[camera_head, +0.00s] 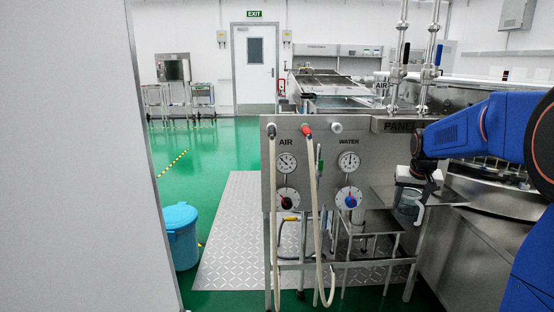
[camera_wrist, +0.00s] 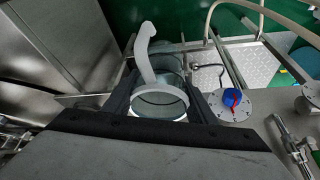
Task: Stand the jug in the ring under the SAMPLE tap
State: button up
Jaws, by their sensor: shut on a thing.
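The jug (camera_head: 409,200) has a clear body with a pale rim, and hangs from my gripper (camera_head: 420,184) at the right end of the steel panel. In the wrist view I look down on the jug (camera_wrist: 160,104), with its white rim toward me and its curved white handle pointing up the picture. The dark fingers of my gripper (camera_wrist: 160,100) lie on either side of it, shut on it. The jug looks roughly upright. I cannot make out the SAMPLE tap or its ring; the arm and jug may cover them.
The steel panel (camera_head: 311,198) carries AIR and WATER gauges, knobs and hanging hoses. A steel shelf (camera_head: 378,194) juts out beside the jug. A large round steel machine (camera_head: 480,240) stands at right. A blue bin (camera_head: 181,240) stands at left; the floor behind it is open.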

jog(key=a+f+n, duration=0.1)
jog(key=a+f, duration=0.4)
jog(key=f, duration=1)
jog(key=a+f+n, duration=0.1)
jog(key=a+f, duration=0.4)
jog(key=f, duration=1.1)
jog(key=a+f+n+y, duration=0.1)
jog(key=a+f, duration=0.4)
jog(key=f, duration=1.1)
jog(key=shift+w+f, duration=0.2)
jog(key=shift+f, duration=0.05)
jog(key=shift+a, duration=0.1)
